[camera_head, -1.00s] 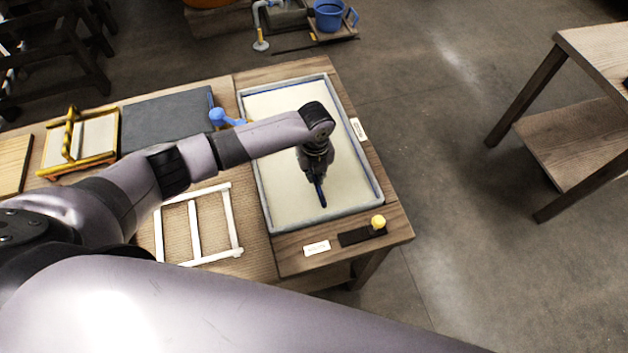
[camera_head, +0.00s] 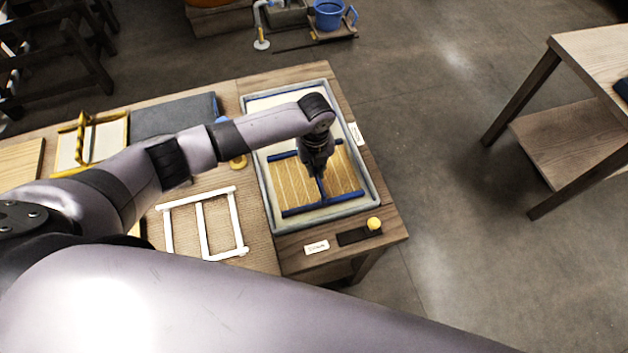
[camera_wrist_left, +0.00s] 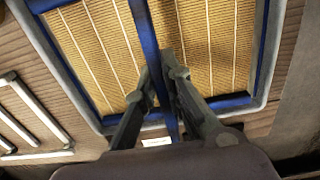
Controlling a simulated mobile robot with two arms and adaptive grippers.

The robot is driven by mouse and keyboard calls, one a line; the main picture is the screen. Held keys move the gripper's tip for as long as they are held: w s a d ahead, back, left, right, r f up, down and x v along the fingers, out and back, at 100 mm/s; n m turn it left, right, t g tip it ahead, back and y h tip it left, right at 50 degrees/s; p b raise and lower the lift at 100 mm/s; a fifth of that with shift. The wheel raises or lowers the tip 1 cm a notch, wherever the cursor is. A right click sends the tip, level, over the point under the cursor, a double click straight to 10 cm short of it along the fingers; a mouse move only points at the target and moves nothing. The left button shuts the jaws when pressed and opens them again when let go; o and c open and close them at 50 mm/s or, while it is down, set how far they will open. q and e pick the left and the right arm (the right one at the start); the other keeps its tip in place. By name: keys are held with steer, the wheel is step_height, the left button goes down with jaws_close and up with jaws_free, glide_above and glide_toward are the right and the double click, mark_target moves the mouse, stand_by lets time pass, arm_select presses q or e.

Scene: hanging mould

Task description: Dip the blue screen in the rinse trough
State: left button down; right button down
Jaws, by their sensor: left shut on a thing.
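The blue screen (camera_head: 285,190) has a blue frame and a tan, striped mesh. It lies roughly level inside the grey-rimmed trough (camera_head: 378,196), which holds pale, cloudy liquid (camera_head: 283,101). The screen's mesh shows clear of the liquid; its exact height I cannot tell. My left gripper (camera_head: 319,176) points down over the screen's middle and is shut on its blue centre bar. In the left wrist view the gripper (camera_wrist_left: 166,75) grips that bar, with mesh (camera_wrist_left: 100,50) on both sides. My right gripper is out of view.
A white frame (camera_head: 204,222) lies left of the trough. A yellow knob (camera_head: 374,224) sits on a dark plate at the near right. Behind are a grey slab (camera_head: 172,115) and a yellow-handled frame (camera_head: 92,145).

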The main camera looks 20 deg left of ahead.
arm_select(q)
steer(key=shift+r+p, duration=1.95)
steer(key=shift+r, duration=0.5)
step_height(320, 180, up, 4)
steer(key=p, duration=0.4)
steer(key=shift+r, duration=0.1)
